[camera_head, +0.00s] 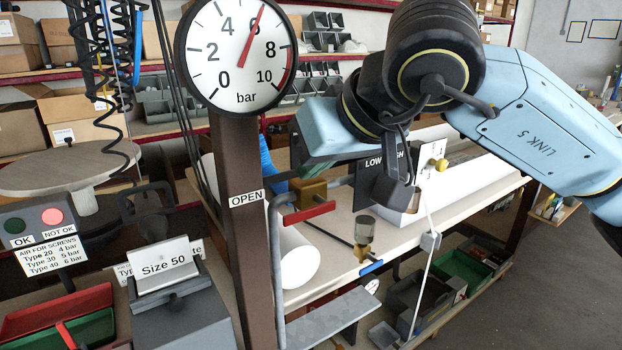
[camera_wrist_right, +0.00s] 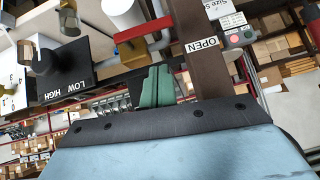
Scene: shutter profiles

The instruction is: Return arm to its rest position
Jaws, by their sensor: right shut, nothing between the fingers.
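My right arm, light blue and marked LINK 5, comes in from the right in the head view. Its wrist is bent down in front of the workbench, left of centre, just right of the brown post. The right gripper's green fingers (camera_wrist_right: 157,86) show in the wrist view, together and with nothing between them. In the head view the wrist housing mostly hides the fingers. The gripper points toward the red-handled brass valve (camera_head: 308,212) beside the OPEN label; in the wrist view the red handle (camera_wrist_right: 144,30) lies beyond the fingertips, apart from them. My left gripper is not in view.
A round pressure gauge (camera_head: 237,52) tops the brown post (camera_head: 240,270), its needle near 6 bar. The LOW/HIGH box (camera_wrist_right: 75,85) sits close by the wrist. A Size 50 fixture (camera_head: 165,265) stands at lower left. Open floor (camera_head: 575,285) lies at lower right.

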